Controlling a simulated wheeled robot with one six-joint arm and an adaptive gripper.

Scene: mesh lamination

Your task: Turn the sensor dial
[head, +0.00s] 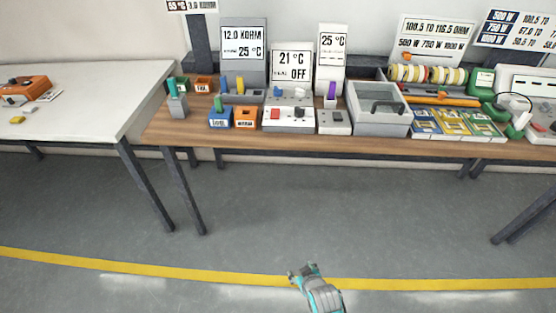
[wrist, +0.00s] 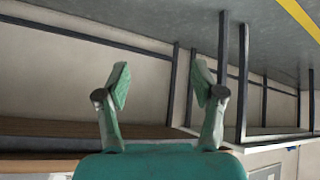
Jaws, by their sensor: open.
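My gripper (head: 303,270) hangs over the floor near the bottom of the head view, well short of the wooden bench. In the wrist view its two green fingers (wrist: 162,84) stand wide apart with nothing between them. A grey unit with a sign reading 12.0 KOHM and 25 °C (head: 243,42) stands on the bench. Right of it is a white unit (head: 289,122) with a red button and a dark knob (head: 299,112), under a sign reading 21 °C and OFF. A small grey box (head: 335,122) stands under a 25 °C sign. I cannot tell which part is the sensor dial.
The wooden bench (head: 240,144) also carries small blue and orange bins, a grey tray (head: 380,126), spools (head: 428,74) and colored card packs (head: 456,122). A white table (head: 75,95) with an orange device (head: 22,87) stands at left. The floor before the bench is clear.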

